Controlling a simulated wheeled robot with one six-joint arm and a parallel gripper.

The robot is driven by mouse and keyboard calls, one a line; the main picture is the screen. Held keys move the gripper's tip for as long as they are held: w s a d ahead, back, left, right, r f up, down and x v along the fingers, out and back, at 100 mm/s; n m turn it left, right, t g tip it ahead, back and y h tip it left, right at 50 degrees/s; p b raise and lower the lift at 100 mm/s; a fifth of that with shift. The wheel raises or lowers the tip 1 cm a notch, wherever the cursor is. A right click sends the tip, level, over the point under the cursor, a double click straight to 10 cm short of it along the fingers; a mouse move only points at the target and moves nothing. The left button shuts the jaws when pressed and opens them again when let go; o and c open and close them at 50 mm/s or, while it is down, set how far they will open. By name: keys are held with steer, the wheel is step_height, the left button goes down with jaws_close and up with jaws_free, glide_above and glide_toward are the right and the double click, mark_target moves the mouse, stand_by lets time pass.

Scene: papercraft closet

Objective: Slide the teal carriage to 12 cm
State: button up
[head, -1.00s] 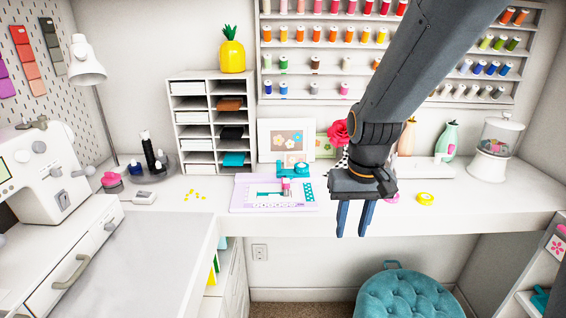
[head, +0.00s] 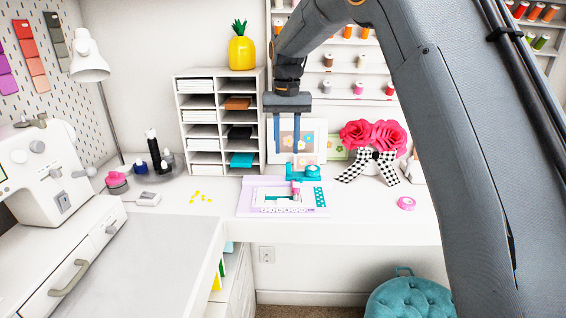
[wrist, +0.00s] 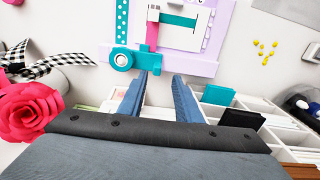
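The teal carriage (head: 304,172) sits at the back edge of a lilac paper trimmer (head: 243,203) on the white desk. A pink part (head: 296,188) extends from it toward the front. In the wrist view the carriage (wrist: 122,58) shows a round pale knob, with the pink arm (wrist: 152,35) beside it. My gripper (head: 291,151) points down, above and behind the trimmer, slightly left of the carriage. In the wrist view its two blue fingers (wrist: 158,82) are apart with nothing between them, close to the carriage's end. No contact is visible.
A white shelf of paper slots (head: 186,128) stands behind left, near my gripper. Pink flowers with a checked bow (head: 372,165) stand to the right. A framed flower card (head: 284,138) leans behind the trimmer. Yellow bits (head: 201,197) lie left on the desk.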

mark_target(288, 163)
steer(key=f, duration=0.1)
steer(key=f+p, duration=0.1)
steer(key=f, duration=0.3)
steer(key=shift+d, duration=0.35)
steer(key=shift+f+p, duration=0.35)
steer(key=shift+f, duration=0.4)
steer(key=shift+a, duration=0.1)
jaws_close()
